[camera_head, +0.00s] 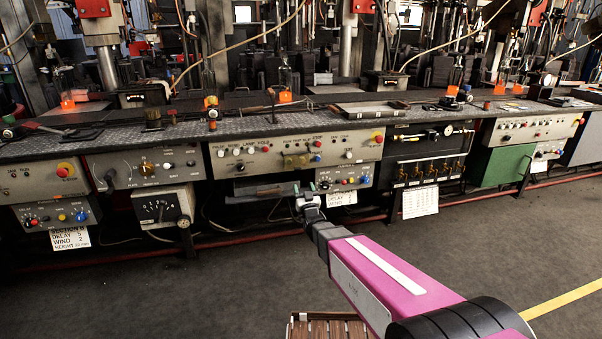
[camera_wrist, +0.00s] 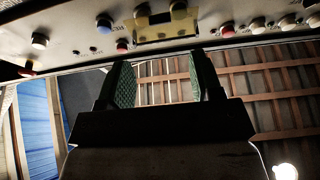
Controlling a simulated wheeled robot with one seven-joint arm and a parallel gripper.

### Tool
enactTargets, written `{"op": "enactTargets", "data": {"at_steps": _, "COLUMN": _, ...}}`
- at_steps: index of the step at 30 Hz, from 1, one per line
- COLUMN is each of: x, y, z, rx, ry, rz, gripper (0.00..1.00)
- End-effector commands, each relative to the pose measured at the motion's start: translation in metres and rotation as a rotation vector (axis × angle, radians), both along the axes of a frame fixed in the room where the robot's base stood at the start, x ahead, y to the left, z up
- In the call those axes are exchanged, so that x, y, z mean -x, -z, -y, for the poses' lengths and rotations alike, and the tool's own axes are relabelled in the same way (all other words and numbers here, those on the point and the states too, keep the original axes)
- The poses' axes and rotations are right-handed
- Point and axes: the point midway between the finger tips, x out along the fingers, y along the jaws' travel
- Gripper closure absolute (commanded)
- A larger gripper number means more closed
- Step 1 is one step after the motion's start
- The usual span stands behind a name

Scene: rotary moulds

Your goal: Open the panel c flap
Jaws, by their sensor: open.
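The middle control panel (camera_head: 340,150) is a grey face with white and red knobs. A small yellowish plate (camera_head: 297,160), which looks like a flap, is on its lower part. I cannot read a label marking any panel as c. In the wrist view the plate (camera_wrist: 165,27) lies at the top, above my fingertips in the picture. My gripper (camera_head: 306,193) is open, in front of the panel's lower edge. Its two green-padded fingers (camera_wrist: 166,80) stand apart with nothing between them. They look clear of the plate, but the exact gap is hard to tell.
A smaller box with knobs (camera_head: 344,177) hangs under the panel, right beside my gripper. A dark bar or handle (camera_head: 268,191) is to its left. A white label (camera_head: 336,198) hangs below. The floor (camera_head: 230,280) in front is mostly clear.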

Motion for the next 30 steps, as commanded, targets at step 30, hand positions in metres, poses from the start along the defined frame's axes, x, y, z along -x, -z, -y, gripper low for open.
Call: {"op": "enactTargets", "data": {"at_steps": 30, "x": -0.084, "y": -0.036, "z": -0.024, "rx": 0.0, "ry": 0.001, "rz": -0.003, "gripper": 0.47}}
